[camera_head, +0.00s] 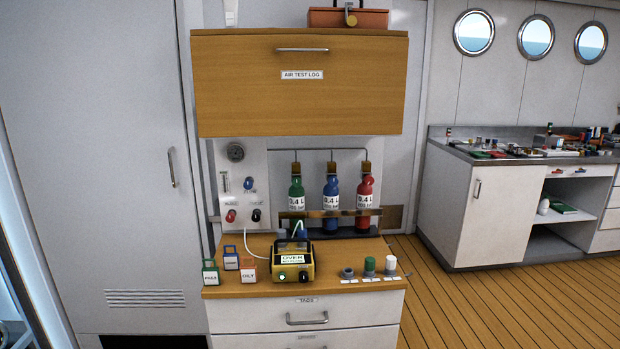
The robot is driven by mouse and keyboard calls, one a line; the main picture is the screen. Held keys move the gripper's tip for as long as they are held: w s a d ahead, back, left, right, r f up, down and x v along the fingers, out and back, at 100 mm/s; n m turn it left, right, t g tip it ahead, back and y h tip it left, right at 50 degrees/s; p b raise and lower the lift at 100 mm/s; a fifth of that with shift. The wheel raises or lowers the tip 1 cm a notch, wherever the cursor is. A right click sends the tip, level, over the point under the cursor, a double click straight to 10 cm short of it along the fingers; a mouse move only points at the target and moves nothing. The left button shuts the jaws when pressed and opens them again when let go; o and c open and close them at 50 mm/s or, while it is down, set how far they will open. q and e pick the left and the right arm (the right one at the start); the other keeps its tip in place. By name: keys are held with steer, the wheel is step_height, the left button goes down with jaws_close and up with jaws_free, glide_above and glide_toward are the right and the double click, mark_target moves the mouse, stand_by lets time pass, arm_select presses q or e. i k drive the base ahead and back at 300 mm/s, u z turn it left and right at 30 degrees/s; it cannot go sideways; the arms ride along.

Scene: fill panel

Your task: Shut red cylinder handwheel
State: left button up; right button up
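The red cylinder (364,206) stands upright at the right end of a row of three, behind a brass-coloured rail on the wooden counter. Its label reads 0.4 L. A brown, blocky fitting (365,167) sits at its top, below a thin grey pipe. The handwheel is too small to make out, so whether it is open or shut cannot be told. Neither of my grippers shows in the head view.
A green cylinder (296,205) and a blue cylinder (331,203) stand left of the red one. A yellow device (293,263) reading OVER, coloured tags (249,269) and small capped pieces (369,266) occupy the counter front. A wooden cabinet (298,95) overhangs the panel.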

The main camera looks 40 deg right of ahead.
mark_target(369, 180)
steer(key=u, duration=0.1)
steer(key=i, duration=0.95)
steer(key=z, duration=0.3)
